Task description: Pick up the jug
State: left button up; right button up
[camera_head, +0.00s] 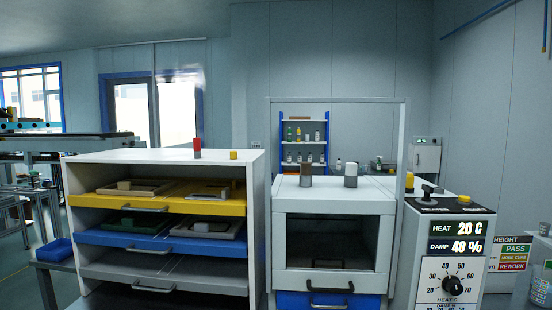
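I cannot make out a clear jug in the head view. Small containers stand on the cabinets: a red-topped cylinder (197,148), a short yellow one (233,155), a brown and grey one (306,175) and a white and grey one (350,175). A pale vessel-like shape (541,290) is cut off at the right edge; I cannot tell what it is. Neither of my grippers shows.
A cabinet with yellow and blue drawers (150,203) stands left, holding trays. An open-fronted chamber (332,240) is in the middle. A control box with a dial (453,284) stands right. Behind is a blue shelf (282,140) with bottles.

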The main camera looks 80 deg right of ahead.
aim_at(365, 166)
jog(key=u, duration=0.15)
jog(key=i, duration=4.15)
jog(key=z, duration=2.05)
jog(key=i, duration=4.3)
jog(key=z, duration=1.15)
